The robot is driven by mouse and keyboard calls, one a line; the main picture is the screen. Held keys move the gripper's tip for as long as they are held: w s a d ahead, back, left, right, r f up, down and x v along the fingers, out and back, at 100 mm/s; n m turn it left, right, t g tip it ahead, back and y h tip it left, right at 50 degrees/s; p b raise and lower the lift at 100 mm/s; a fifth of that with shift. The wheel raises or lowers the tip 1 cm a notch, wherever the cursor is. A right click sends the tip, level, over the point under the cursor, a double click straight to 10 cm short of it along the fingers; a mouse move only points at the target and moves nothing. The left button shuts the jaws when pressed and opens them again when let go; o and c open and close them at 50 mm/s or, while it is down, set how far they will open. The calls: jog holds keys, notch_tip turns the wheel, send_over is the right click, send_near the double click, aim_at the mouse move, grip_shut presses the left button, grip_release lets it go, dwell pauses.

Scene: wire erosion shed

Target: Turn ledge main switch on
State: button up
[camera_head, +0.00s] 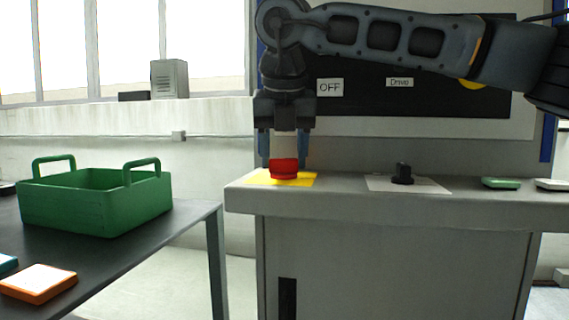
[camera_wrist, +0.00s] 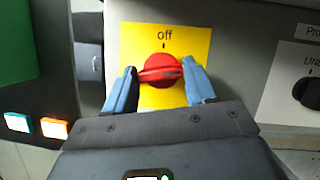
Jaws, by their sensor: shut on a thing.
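The red main switch (camera_wrist: 162,63) is a round knob with a raised grip bar on a yellow plate (camera_wrist: 193,40). The plate reads "off" above the knob, and the rest of its lettering is hidden by my gripper. In the wrist view the bar lies nearly crosswise. In the head view the red switch (camera_head: 285,172) sits on the ledge (camera_head: 335,194) at its left end. My gripper (camera_wrist: 160,75) points down over it, its blue fingers at both ends of the bar, shut on it.
A black knob (camera_head: 403,173) on a white plate stands right of the switch, with a green piece (camera_head: 501,183) farther along. A dark panel (camera_head: 360,100) bears an "OFF" label behind my arm. A green crate (camera_head: 95,205) and orange block (camera_head: 38,283) are on the left table.

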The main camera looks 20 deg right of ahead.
jog(key=shift+a+m+h+b, duration=0.1)
jog(key=shift+m+h+b, duration=0.4)
jog(key=shift+m, duration=0.8)
jog(key=shift+g, duration=0.3)
jog(key=o, duration=1)
jog(key=shift+o, duration=0.2)
jog(key=p+v, duration=0.1)
jog(key=v, duration=0.6)
jog(key=shift+r, duration=0.35)
jog(key=shift+s+a, duration=0.15)
